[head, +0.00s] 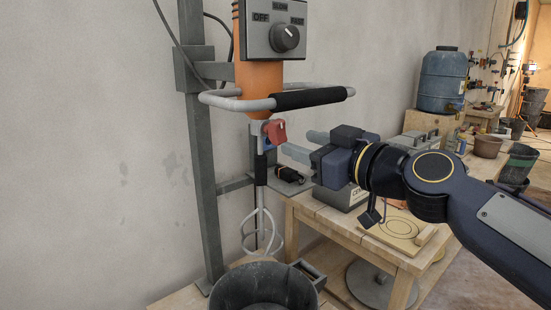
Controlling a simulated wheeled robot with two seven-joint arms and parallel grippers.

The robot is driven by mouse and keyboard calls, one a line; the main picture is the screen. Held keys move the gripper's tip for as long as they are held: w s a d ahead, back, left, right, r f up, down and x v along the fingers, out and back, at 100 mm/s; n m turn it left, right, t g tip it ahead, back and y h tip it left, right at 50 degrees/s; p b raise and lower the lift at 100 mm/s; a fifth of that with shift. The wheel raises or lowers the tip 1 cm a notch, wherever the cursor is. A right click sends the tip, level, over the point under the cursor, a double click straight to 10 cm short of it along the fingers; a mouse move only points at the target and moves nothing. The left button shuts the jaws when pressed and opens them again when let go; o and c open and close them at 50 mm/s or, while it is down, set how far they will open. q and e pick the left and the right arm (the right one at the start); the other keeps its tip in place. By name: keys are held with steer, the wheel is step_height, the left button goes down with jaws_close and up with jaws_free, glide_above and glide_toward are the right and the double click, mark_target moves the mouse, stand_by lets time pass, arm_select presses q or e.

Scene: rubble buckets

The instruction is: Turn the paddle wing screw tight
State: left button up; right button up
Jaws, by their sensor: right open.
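The red paddle wing screw (276,131) sits on the mixer's shaft coupling, just below the orange mixer body (258,90). The paddle shaft (261,170) hangs below it, with a pale wire-like paddle (262,232) above the dark bucket (262,290). My right gripper (296,141) comes in from the right at about the screw's height. Its two pale fingers point left towards the screw. My left gripper is not in view.
A grey stand post (200,170) carries the mixer on the left. A grey handlebar (230,101) with a black grip juts out above my right gripper. A wooden workbench (345,235) stands below my right arm, with a blue water barrel (441,80) behind.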

mark_target(282, 135)
steer(key=shift+w+a+r, duration=0.1)
steer(key=shift+w+a, duration=0.15)
steer(key=shift+w, duration=0.1)
steer(key=x, duration=0.6)
steer(key=shift+w+a, duration=0.2)
steer(key=shift+w, duration=0.15)
steer(key=shift+c, duration=0.3)
steer(key=c, duration=0.9)
steer(key=shift+o, duration=0.2)
steer(key=shift+m, duration=0.3)
steer(key=m, duration=0.3)
steer(key=shift+s+m, duration=0.1)
steer(key=shift+m, duration=1.5)
